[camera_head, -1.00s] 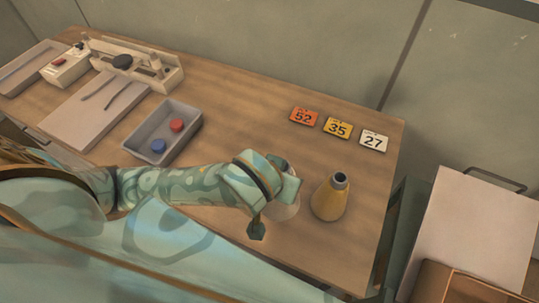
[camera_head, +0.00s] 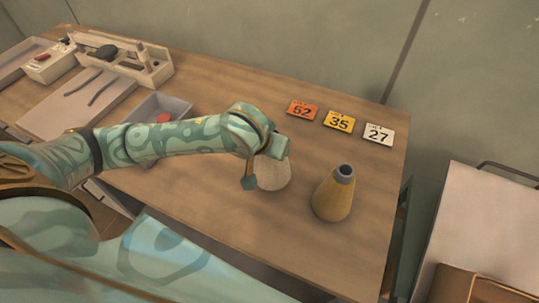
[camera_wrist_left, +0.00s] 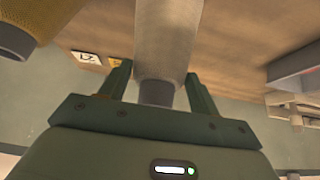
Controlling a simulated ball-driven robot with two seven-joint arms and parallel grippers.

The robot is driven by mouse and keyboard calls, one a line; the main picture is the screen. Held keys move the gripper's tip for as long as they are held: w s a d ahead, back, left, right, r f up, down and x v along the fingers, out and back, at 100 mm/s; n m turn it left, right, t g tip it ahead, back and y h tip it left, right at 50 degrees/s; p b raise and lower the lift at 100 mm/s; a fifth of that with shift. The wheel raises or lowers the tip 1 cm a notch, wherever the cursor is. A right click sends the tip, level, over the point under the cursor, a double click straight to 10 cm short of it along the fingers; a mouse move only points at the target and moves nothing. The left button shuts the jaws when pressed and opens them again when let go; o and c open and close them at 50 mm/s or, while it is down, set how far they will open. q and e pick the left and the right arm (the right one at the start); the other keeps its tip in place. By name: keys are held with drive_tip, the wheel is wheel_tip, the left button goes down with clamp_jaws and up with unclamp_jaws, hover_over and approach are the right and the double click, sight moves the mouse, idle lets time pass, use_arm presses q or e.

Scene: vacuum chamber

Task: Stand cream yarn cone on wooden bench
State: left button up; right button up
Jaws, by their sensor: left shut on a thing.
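The cream yarn cone (camera_head: 274,174) is upright on the right half of the wooden bench (camera_head: 230,205), wide end down. My left gripper (camera_head: 265,163) is shut on its narrow upper part, with one finger on each side. In the left wrist view the cone (camera_wrist_left: 168,40) runs between the two fingers (camera_wrist_left: 157,75), its grey tip toward the palm. I cannot tell whether its base touches the bench or hangs slightly above it. The gripper hides part of the cone's top in the head view. My right gripper is not in view.
A yellow cone (camera_head: 333,197) with a grey tip stands just right of the cream cone. Number cards 52 (camera_head: 303,110), 35 (camera_head: 339,122) and 27 (camera_head: 378,133) lie at the back. A grey tray (camera_head: 170,104) is to the left, partly behind my arm. Bare bench lies in front.

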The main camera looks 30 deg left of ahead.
use_arm(q)
wheel_tip(320, 180, down, 3)
drive_tip(key=shift+b, duration=0.75)
drive_tip(key=o, duration=1.3)
drive_tip(key=shift+f, duration=0.1)
drive_tip(key=shift+c, duration=0.2)
drive_tip(key=p+v, duration=0.7)
drive_tip(key=v, duration=0.5)
